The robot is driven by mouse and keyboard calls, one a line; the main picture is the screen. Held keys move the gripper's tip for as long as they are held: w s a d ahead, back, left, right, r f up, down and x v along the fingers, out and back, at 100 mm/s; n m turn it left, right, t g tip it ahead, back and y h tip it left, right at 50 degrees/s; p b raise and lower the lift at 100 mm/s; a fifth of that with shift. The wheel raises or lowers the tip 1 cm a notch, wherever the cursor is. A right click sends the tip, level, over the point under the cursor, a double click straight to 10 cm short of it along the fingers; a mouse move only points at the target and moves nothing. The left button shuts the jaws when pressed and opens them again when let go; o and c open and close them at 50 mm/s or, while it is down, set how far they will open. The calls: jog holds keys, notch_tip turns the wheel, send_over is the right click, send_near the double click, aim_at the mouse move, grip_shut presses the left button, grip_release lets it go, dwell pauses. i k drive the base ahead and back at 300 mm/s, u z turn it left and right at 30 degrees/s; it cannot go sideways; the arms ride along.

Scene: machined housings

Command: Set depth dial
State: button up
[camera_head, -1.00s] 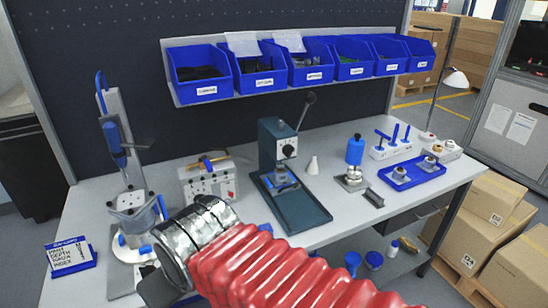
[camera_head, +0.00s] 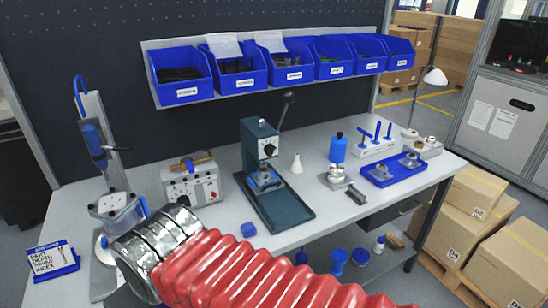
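The press lever points up and right. A grey box (camera_head: 190,183) with small knobs stands left of the press. A tall stand (camera_head: 97,130) with a blue part is at the far left. My arm, in a red ribbed sleeve with a silver cuff, reaches across the front left, its end near the stand's foot. My gripper's fingers are hidden beyond the cuff.
A white card (camera_head: 50,258) in a blue holder is at lower left. A blue block (camera_head: 248,230) lies before the press. Blue bins (camera_head: 180,84) hang above.

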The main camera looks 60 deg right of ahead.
aim_at(269, 149)
jog(key=k, duration=1.1)
jog(key=z, duration=0.4)
jog(key=i, duration=1)
jog(key=z, duration=0.05)
